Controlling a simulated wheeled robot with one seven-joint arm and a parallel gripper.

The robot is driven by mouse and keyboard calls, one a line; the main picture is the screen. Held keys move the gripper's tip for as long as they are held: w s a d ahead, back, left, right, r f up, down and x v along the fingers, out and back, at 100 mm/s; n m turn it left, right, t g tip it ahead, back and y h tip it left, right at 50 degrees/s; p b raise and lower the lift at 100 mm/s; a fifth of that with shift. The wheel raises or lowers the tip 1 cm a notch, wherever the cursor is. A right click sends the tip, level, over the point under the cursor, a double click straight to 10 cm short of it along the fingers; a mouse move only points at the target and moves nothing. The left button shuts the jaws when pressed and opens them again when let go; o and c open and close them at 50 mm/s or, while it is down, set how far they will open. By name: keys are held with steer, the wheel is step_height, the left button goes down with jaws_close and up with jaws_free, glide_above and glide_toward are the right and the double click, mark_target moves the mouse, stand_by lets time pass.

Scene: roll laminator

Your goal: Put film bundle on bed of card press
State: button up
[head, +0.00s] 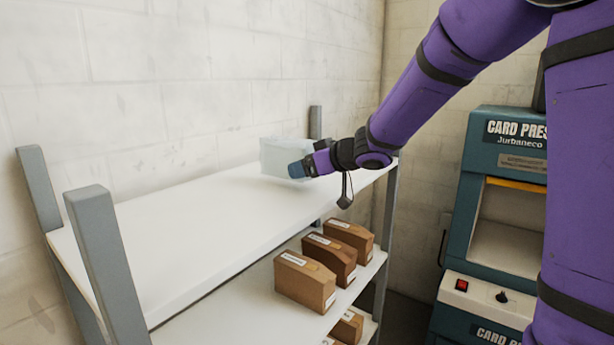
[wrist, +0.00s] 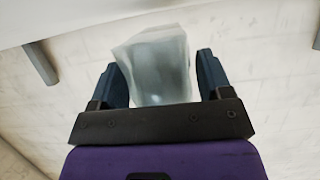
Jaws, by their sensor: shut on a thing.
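The film bundle (head: 283,152) is a pale, translucent block over the far end of the white top shelf. My gripper (head: 301,169) is shut on it. In the wrist view the bundle (wrist: 155,72) sits between the two dark fingers of my gripper (wrist: 160,65). I cannot tell whether the bundle still touches the shelf. The card press (head: 468,190) is a teal machine at the right. Its bed (head: 503,248) shows as a pale surface in the opening, partly hidden by my arm.
The top shelf (head: 180,235) is otherwise bare. Several brown boxes (head: 305,281) stand on the shelves below. Grey rack posts (head: 100,260) rise at the near left, and another post (head: 315,122) stands behind my gripper. A block wall (head: 190,80) is close behind the rack.

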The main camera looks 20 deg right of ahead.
steer(key=shift+f, duration=1.1)
steer(key=shift+f, duration=0.1)
steer(key=o, duration=0.9)
